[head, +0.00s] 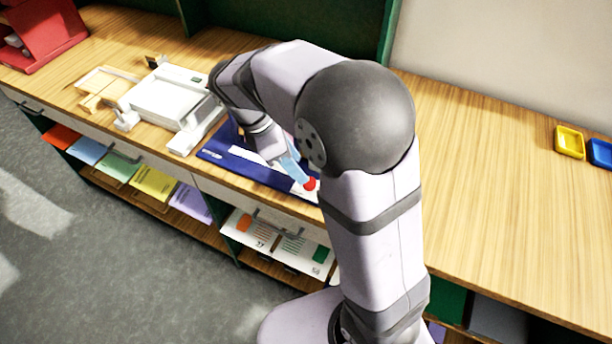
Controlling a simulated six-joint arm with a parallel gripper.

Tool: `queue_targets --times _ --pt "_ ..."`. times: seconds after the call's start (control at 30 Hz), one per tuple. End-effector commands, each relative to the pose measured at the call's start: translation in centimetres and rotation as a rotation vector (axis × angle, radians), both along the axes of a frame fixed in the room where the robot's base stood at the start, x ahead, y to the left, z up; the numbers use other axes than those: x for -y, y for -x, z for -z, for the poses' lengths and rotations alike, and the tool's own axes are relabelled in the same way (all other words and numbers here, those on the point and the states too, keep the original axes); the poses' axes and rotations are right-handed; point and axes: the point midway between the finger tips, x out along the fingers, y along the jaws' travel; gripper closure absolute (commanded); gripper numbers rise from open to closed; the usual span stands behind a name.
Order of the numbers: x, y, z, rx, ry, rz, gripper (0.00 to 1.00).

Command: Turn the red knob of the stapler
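A small red knob (311,183) shows near the front edge of the wooden table, just left of my upright arm link. A pale blue piece (293,168) lies between the knob and my wrist; I cannot tell whether it is part of the stapler or of my gripper. The stapler's body is not clearly visible, and my arm covers much of this spot. My gripper (279,156) points down and right toward the knob, close to it. Its fingers are too small to make out, and contact with the knob cannot be told.
A dark blue mat (225,156) lies under this spot. A white machine (165,101) and a wooden tray (103,84) stand to the left, a red stand (42,32) at far left. Yellow (569,142) and blue (601,153) trays sit far right. The right tabletop is mostly clear.

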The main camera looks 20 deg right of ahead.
Motion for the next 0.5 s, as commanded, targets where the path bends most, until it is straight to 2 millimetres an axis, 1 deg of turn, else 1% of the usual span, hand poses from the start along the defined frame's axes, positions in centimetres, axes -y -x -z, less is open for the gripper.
queue_targets --times 0.17,0.5 --pt "0.7 0.1 1.4 -0.004 0.001 0.002 0.56" --pt "2.3 0.2 5.3 -0.004 0.001 0.001 0.56"
